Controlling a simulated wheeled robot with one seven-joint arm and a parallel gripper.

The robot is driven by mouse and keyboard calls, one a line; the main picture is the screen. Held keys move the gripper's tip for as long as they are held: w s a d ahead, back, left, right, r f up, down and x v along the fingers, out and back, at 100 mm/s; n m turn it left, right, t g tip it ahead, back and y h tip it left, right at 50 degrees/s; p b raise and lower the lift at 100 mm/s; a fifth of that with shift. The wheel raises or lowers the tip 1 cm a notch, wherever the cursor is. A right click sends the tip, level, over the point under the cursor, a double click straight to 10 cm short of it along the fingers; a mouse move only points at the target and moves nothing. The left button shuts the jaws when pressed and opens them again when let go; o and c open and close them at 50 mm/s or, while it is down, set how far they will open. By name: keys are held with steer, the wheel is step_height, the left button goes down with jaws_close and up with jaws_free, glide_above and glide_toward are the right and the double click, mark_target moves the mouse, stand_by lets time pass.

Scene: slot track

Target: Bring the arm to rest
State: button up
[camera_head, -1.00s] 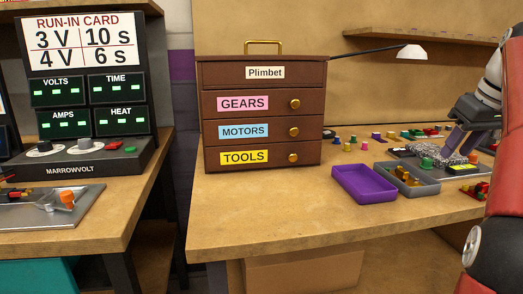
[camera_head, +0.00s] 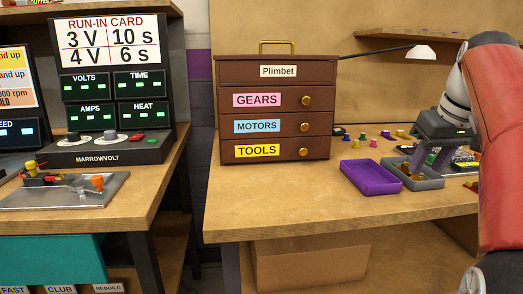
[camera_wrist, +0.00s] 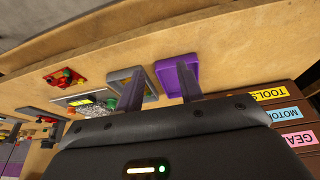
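My arm is bent, with its red link (camera_head: 503,150) filling the right edge of the head view. The grey tray (camera_head: 428,184) holds small brass-coloured parts and is partly hidden by the fingers. An empty purple tray (camera_head: 370,190) lies just left of it and also shows in the wrist view (camera_wrist: 176,58).
A brown drawer cabinet (camera_head: 275,120) stands left of the trays. A lamp (camera_head: 420,52) reaches over the bench. Several small coloured parts lie behind the trays. The front of the bench (camera_head: 330,212) is clear. A second bench with a MARROWVOLT panel (camera_head: 110,150) is at the left.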

steer(key=s+a+f, duration=0.8)
steer(key=a+f, duration=0.2)
steer(key=f, duration=0.1)
steer(key=s+a+f+t, duration=0.1)
steer(key=s+a+f, duration=0.8)
steer(key=f, duration=0.3)
steer(key=shift+a+f, duration=0.2)
steer(key=shift+a, duration=0.15)
